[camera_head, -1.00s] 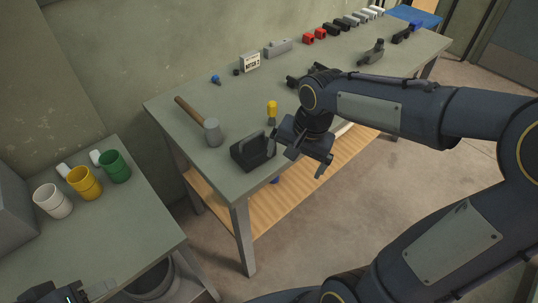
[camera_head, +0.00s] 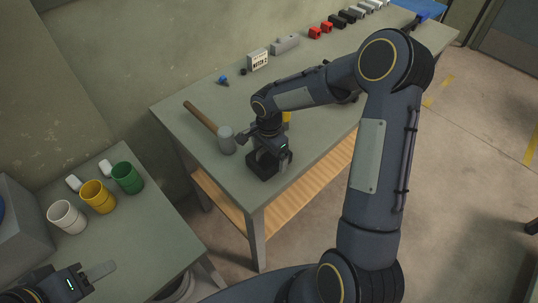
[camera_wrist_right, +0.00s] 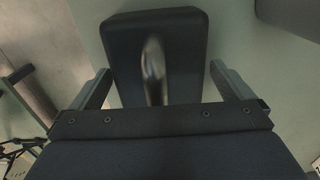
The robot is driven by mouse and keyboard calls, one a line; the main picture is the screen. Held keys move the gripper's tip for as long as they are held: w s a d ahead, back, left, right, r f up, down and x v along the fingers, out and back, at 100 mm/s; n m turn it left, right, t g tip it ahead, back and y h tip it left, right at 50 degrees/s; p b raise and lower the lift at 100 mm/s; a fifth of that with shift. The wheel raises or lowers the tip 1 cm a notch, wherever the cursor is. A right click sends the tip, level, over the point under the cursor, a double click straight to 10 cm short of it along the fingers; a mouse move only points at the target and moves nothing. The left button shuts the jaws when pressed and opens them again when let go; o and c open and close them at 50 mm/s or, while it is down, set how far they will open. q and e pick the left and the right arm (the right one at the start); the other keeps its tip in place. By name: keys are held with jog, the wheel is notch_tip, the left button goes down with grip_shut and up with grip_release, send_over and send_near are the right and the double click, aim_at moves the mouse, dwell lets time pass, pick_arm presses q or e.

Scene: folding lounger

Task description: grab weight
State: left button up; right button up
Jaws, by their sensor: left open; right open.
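The weight is a dark block with a raised handle (camera_head: 263,168), standing at the near corner of the grey workbench. In the right wrist view the weight (camera_wrist_right: 185,30) fills the top middle, its shiny handle running lengthwise toward the camera. My right gripper (camera_head: 266,150) is above the weight and hides much of it. In the wrist view my right gripper (camera_wrist_right: 160,85) is open, one finger on each side of the handle, apart from it. My left gripper (camera_head: 88,280) is open and empty at the lower left, by the mug table.
A hammer (camera_head: 226,140) lies just left of the weight on the workbench (camera_head: 190,150). A yellow-handled tool is partly hidden behind my right arm. White, yellow and green mugs (camera_head: 98,197) stand on the left table. Small blocks line the bench's back.

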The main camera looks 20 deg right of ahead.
jog(key=shift+f, duration=0.45)
jog(key=shift+c, duration=0.3)
jog(key=c, duration=1.4)
jog(key=shift+r, duration=0.1)
jog(key=shift+c, duration=1.2)
